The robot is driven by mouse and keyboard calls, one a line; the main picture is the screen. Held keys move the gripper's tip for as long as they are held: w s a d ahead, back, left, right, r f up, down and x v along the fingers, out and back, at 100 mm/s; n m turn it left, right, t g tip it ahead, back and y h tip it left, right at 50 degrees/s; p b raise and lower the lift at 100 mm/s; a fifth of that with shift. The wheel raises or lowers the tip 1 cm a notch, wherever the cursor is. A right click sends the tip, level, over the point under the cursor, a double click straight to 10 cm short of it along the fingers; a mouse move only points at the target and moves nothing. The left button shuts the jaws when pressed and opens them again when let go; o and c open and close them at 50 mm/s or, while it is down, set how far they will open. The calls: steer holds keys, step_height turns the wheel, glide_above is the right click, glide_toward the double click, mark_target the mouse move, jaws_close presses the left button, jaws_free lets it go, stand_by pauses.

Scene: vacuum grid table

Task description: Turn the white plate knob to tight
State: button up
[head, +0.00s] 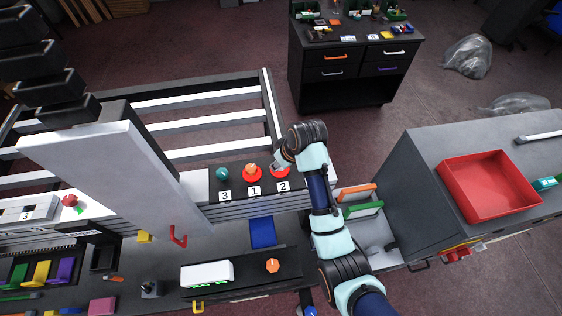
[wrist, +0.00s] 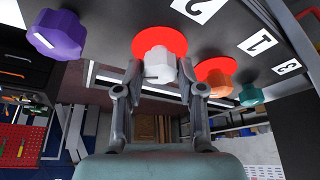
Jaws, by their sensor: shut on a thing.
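The white knob (wrist: 160,66) sits in front of a red disc (wrist: 158,40) on the dark plate, beside the label 2 (wrist: 198,8). My gripper (wrist: 161,76) has one finger on each side of the knob and is shut on it. In the head view my gripper (head: 281,162) is at the right end of the plate, over the red disc above label 2 (head: 283,186). It hides most of the white knob there. I cannot read a tight mark or the knob's angle.
An orange knob (head: 250,170) on a red disc and a teal knob (head: 222,173) stand to the left on the plate. A purple knob (wrist: 57,34) is near the gripper in the wrist view. A grey slanted beam (head: 115,175) stands further left.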

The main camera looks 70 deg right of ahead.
steer(key=m+g+h, duration=0.1)
steer(key=m, duration=0.3)
steer(key=shift+w+a+r+m, duration=0.1)
steer(key=shift+m, duration=0.2)
steer(key=m+g+h, duration=0.1)
steer(key=m, duration=0.2)
steer(key=shift+w+m, duration=0.1)
steer(key=shift+m, duration=0.3)
steer(key=m+g, duration=0.1)
steer(key=m, duration=0.2)
steer(key=shift+w+g+h, duration=0.1)
steer(key=shift+g+h, duration=0.2)
steer(key=shift+m+g, duration=0.9)
steer(key=shift+m, duration=1.6)
steer(key=o, duration=1.1)
steer(key=shift+o, duration=0.2)
